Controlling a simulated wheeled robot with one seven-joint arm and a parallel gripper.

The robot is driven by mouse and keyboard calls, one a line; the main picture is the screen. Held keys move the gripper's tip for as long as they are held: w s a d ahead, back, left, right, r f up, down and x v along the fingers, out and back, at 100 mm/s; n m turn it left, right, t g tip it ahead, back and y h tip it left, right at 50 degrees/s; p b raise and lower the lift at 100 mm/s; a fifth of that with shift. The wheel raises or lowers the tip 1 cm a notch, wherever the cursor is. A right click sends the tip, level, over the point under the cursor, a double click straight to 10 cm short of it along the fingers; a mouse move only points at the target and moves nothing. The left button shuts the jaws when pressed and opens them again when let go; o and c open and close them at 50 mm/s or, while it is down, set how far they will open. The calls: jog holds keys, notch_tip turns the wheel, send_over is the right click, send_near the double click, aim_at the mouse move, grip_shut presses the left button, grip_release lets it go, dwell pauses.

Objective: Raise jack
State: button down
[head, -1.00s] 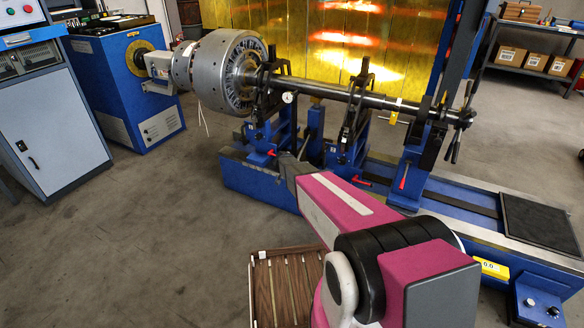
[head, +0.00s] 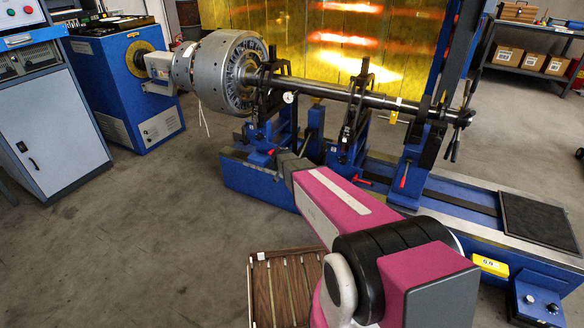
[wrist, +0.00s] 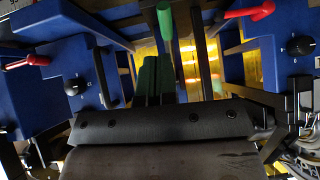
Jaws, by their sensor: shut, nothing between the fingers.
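In the wrist view, a green grip (wrist: 166,18) on a dark lever stands just ahead of the fingers, between two blue stands; it looks like the jack's handle. My gripper (wrist: 157,62) has its green-tipped fingers together, with nothing between them. They appear a little short of the green grip; I cannot tell if they touch. In the head view, a blue post (head: 316,122), possibly the jack, stands under the shaft between the stands. My gripper is at the bench's front there, its fingertips hidden, and the green grip is not visible.
The rotor (head: 225,75) and its long shaft (head: 340,93) lie across the blue stands. Red levers (wrist: 250,12) and black knobs (wrist: 302,46) flank my gripper closely. A slatted wooden platform (head: 262,290) is on the floor. Open floor lies to the left.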

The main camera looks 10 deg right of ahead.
jog(key=f+v, duration=0.1)
jog(key=v, duration=0.5)
jog(key=shift+s+a+r, duration=0.3)
jog(key=shift+s+a, duration=0.1)
jog(key=shift+s, duration=0.25)
